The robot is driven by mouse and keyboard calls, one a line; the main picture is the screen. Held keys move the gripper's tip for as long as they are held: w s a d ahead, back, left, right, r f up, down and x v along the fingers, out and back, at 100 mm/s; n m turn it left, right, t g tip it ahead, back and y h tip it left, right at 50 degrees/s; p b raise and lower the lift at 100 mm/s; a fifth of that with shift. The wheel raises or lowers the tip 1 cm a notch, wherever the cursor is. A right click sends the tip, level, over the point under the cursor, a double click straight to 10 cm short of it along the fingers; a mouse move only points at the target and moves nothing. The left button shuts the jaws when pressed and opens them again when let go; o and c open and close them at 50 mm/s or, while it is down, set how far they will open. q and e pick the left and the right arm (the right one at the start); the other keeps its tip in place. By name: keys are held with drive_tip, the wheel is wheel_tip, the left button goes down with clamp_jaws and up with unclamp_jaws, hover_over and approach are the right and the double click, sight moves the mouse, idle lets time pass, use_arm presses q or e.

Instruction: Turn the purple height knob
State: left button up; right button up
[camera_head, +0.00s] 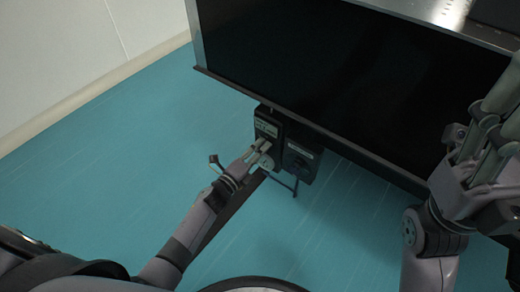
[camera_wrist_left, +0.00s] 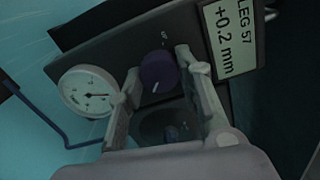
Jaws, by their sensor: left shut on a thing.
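The purple height knob (camera_wrist_left: 158,72) sits on a dark panel in the left wrist view, with a white pointer mark on its face. My left gripper (camera_wrist_left: 157,68) has one finger on each side of the knob and is shut on it. In the head view my left gripper (camera_head: 262,147) reaches the dark control box (camera_head: 267,127) under the table edge and hides the knob there. A display (camera_wrist_left: 229,38) beside the knob reads "LEG 57 +0.2 mm". A round dial gauge (camera_wrist_left: 88,92) with a needle is left of the knob. My right gripper (camera_head: 492,125) is at the right edge, partly cut off.
The large black-sided optical table (camera_head: 340,80) fills the upper middle and right. A second dark box (camera_head: 301,160) hangs beside the first. A thin bent bar (camera_wrist_left: 45,120) runs left of the panel. The teal floor (camera_head: 110,170) is clear at left.

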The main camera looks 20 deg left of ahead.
idle(0.3)
use_arm(q)
drive_tip(key=o, duration=1.2)
drive_tip(key=shift+c, duration=0.2)
drive_tip(key=v, duration=1.2)
